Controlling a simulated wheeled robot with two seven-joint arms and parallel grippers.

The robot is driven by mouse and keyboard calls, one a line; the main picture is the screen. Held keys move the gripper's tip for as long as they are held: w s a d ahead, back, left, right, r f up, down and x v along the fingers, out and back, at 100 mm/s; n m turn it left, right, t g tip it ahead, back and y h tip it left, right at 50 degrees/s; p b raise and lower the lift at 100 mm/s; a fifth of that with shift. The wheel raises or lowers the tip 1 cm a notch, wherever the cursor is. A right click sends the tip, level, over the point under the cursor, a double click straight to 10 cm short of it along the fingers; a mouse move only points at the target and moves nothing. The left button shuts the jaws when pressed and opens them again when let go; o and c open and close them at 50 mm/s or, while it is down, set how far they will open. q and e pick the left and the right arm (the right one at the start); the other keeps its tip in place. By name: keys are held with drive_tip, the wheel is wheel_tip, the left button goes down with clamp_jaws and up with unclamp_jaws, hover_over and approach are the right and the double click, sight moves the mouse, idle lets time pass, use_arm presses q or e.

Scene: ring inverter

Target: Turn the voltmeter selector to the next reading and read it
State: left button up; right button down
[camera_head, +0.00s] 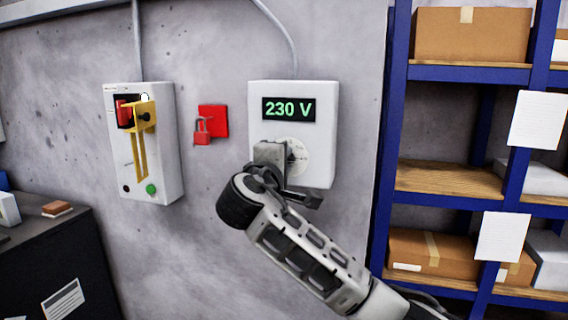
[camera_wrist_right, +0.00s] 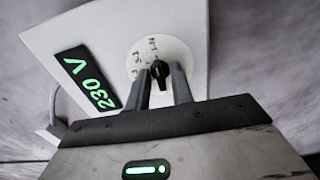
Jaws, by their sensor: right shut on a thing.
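The voltmeter is a white wall box (camera_head: 322,150) with a black display (camera_head: 289,109) that reads 230 V in green. Its round pale dial (camera_head: 303,157) sits below the display, partly hidden by my right gripper (camera_head: 288,158). In the right wrist view the black selector knob (camera_wrist_right: 160,75) stands between the two fingers of my right gripper (camera_wrist_right: 162,88), which is shut on it. Small markings ring the dial in that view, too small to read surely. My left gripper is in neither view.
A white switch box (camera_head: 166,150) with a yellow bracket (camera_head: 139,140) hangs to the left. A red padlock (camera_head: 202,132) hangs on a red plate between the boxes. Blue shelving (camera_head: 388,150) with cardboard boxes stands close on the right. A dark cabinet (camera_head: 85,265) is at lower left.

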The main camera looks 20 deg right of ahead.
drive_tip(key=shift+f, duration=0.1)
drive_tip(key=c, duration=1.5)
unclamp_jaws()
drive_tip(key=shift+a, duration=0.1)
drive_tip(key=shift+c, duration=0.2)
drive_tip(key=shift+s, duration=0.1)
drive_tip(key=b+v, duration=0.2)
drive_tip(key=v, duration=1.3)
drive_tip(key=shift+s+a, duration=0.3)
